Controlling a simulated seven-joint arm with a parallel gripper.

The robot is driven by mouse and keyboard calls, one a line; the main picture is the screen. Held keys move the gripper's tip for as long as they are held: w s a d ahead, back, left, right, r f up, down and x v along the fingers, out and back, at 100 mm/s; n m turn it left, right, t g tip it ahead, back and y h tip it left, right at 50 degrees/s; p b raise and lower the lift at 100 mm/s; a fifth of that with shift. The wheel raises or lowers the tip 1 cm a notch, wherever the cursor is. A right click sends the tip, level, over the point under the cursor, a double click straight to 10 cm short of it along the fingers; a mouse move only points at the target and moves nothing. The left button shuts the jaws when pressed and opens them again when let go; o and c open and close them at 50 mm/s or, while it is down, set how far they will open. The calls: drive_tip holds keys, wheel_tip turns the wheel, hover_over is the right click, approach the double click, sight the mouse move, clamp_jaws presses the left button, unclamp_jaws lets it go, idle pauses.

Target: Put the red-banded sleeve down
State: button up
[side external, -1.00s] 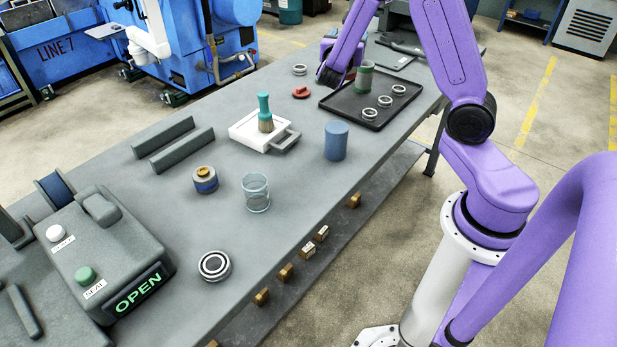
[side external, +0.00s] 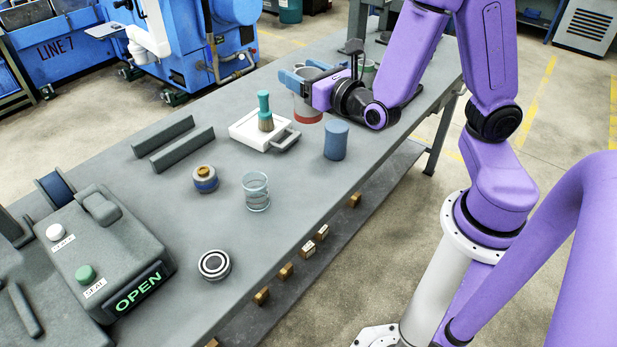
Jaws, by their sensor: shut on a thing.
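The red-banded sleeve (side external: 306,108) is a grey cylinder with a red band around its lower end. It is upright between the blue fingers of my gripper (side external: 303,80), behind the blue cylinder and right of the white tray with the brush. My gripper is shut on its upper part and reaches in from the right. I cannot tell whether the sleeve's bottom touches the table (side external: 225,150). My gripper and wrist hide part of the sleeve and the area behind it.
The blue cylinder (side external: 336,141) stands close in front of the sleeve. A white tray (side external: 243,132) holds a teal-handled brush (side external: 265,112) to its left. A green cylinder (side external: 369,72) shows partly behind my wrist. A clear glass (side external: 256,192) stands nearer the front. The table between glass and blue cylinder is clear.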

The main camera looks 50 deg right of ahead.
sight(303, 113)
wheel_tip(303, 113, down, 9)
drive_tip(key=shift+f, duration=4.65)
drive_tip(key=shift+f, duration=0.15)
drive_tip(key=o, duration=1.3)
